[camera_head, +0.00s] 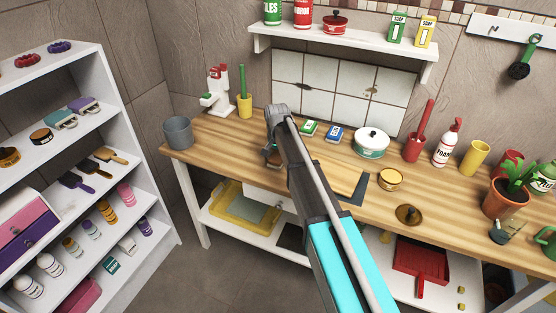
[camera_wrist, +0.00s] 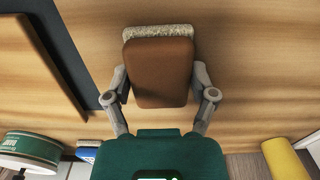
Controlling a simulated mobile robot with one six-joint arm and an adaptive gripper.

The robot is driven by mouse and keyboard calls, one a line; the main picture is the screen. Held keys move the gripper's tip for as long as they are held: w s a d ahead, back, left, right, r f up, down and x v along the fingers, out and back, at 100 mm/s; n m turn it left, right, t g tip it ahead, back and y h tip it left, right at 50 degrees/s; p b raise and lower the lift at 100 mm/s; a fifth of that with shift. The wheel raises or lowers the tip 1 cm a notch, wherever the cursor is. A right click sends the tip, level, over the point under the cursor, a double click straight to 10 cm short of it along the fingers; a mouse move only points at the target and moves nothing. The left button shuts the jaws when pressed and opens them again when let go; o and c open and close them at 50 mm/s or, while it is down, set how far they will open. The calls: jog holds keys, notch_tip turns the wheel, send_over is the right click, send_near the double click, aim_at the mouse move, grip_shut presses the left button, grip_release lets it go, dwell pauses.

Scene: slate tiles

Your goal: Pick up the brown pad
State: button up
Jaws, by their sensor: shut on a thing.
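The brown pad (camera_wrist: 160,75) has a smooth brown body and a pale, rough strip along its far edge in the wrist view. My gripper (camera_wrist: 160,85) has one finger on each side of it and is shut on its sides. The pad is over the wooden counter (camera_wrist: 235,60); I cannot tell whether it touches the wood. In the head view my arm hides most of the gripper and the pad at the counter's left part.
A cutting board (camera_head: 340,177) on a dark mat lies to the right. Behind are a green box (camera_head: 309,128), a blue box (camera_head: 334,133) and a lidded pot (camera_head: 371,143). A yellow holder (camera_head: 245,106) and grey cup (camera_head: 178,132) stand left.

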jog(key=shift+r, duration=0.1)
dwell(0.4)
notch_tip(320, 180, up, 2)
jog(key=p, duration=0.3)
jog(key=shift+r, duration=0.15)
jog(key=s+r+p, duration=0.1)
jog(key=r+p, duration=0.1)
jog(key=s+r+p, duration=0.2)
jog(key=s+d+r+p, duration=0.1)
jog(key=s+r+p, duration=0.1)
jog(key=shift+d+r+p, duration=0.1)
jog(key=shift+r+p, duration=0.2)
jog(key=shift+r, duration=0.1)
jog(key=s+r+p, duration=0.1)
jog(key=s, duration=0.2)
jog(key=s+d+r+p, duration=0.1)
jog(key=s, duration=0.1)
jog(key=s+d+r+p, duration=0.1)
jog(key=s, duration=0.2)
jog(key=shift+s+r, duration=0.25)
jog(key=shift+s, duration=0.05)
jog(key=o, duration=0.4)
jog(key=c, duration=0.4)
